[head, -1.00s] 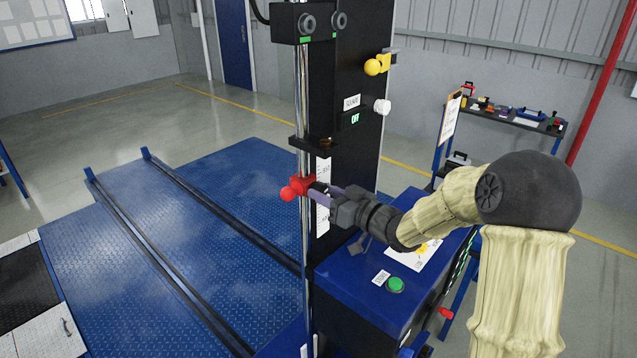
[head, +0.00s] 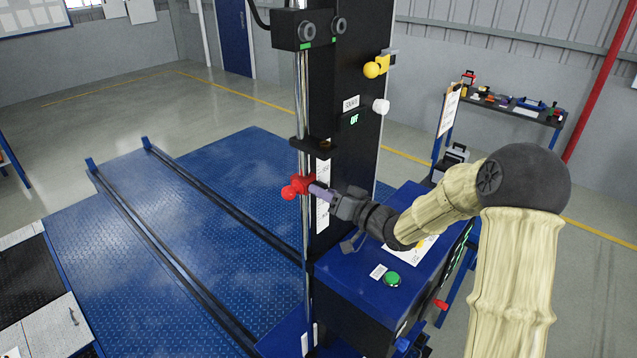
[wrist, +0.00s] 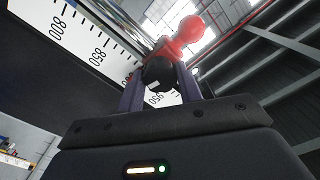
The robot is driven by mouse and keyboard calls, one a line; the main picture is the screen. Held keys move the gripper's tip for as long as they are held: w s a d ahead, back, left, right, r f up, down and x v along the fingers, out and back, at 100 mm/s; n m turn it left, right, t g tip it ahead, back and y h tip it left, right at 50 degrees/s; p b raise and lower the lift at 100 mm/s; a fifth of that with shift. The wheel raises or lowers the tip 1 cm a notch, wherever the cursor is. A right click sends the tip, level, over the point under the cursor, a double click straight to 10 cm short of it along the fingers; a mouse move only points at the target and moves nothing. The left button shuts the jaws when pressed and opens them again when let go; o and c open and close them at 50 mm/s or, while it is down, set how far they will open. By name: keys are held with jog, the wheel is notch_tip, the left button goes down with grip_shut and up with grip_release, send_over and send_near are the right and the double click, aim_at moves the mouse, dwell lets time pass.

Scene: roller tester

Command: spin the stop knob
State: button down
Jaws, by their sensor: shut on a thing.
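A red stop (head: 301,184) with a round red ball sits on the vertical chrome rod of the black column. In the wrist view, the red ball (wrist: 188,29) shows above a black knob (wrist: 158,74), which I take to be the stop knob. My gripper (head: 316,190) reaches the stop from the right. Its two purple fingers (wrist: 159,90) stand on either side of the black knob and are shut on it. In the head view the fingers hide the knob.
A ruler scale (wrist: 95,45) runs beside the stop. A black bracket (head: 311,146) is on the rod above it. The column (head: 347,90) carries a yellow knob (head: 372,69) and a white knob (head: 381,106). Below my arm is a blue cabinet with a green button (head: 392,279).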

jog(key=m, duration=0.3)
jog(key=shift+m, duration=0.3)
jog(key=m, duration=0.8)
jog(key=shift+m, duration=1.1)
jog(key=c, duration=1.3)
grip_release()
jog(key=o, duration=0.7)
jog(key=shift+s+d, duration=0.1)
